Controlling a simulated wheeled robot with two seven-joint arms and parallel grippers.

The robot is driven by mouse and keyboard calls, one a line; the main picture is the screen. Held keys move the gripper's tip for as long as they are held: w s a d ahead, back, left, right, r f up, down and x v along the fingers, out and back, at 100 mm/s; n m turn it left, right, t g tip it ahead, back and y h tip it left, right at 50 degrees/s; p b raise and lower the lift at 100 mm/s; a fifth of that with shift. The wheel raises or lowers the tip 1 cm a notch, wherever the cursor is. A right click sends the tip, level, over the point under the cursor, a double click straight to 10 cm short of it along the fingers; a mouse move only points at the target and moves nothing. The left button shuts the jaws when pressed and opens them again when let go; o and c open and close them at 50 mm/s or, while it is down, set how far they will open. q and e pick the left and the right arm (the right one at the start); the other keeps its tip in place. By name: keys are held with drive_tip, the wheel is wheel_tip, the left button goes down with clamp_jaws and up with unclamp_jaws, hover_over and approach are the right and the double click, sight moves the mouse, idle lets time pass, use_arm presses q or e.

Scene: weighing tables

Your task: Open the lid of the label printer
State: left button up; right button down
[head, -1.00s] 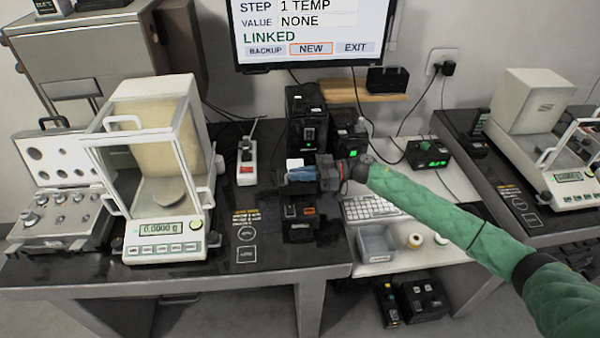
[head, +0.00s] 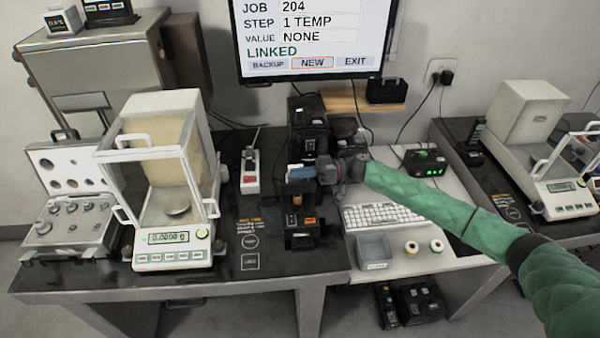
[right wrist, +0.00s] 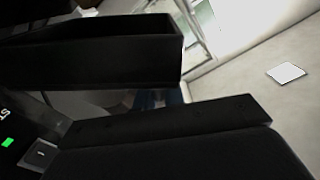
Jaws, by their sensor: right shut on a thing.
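The label printer (head: 302,222) is a small black box with an orange button, at the right end of the dark table in the head view. My right gripper (head: 303,173) is just above and behind its front, shut on what appears to be its lid; a blue part shows at the fingers. A tan patch (head: 300,187) shows under the gripper. The lid's exact angle is hard to tell, as the gripper covers it. In the right wrist view, dark finger shapes (right wrist: 150,105) fill much of the picture, with a bit of blue between them. My left gripper is not in view.
A balance (head: 172,245) and a weight case (head: 70,228) stand to the left. A black device (head: 308,125) stands behind the printer. A keyboard (head: 383,216), a grey bin (head: 374,248) and two rolls (head: 411,247) lie to the right.

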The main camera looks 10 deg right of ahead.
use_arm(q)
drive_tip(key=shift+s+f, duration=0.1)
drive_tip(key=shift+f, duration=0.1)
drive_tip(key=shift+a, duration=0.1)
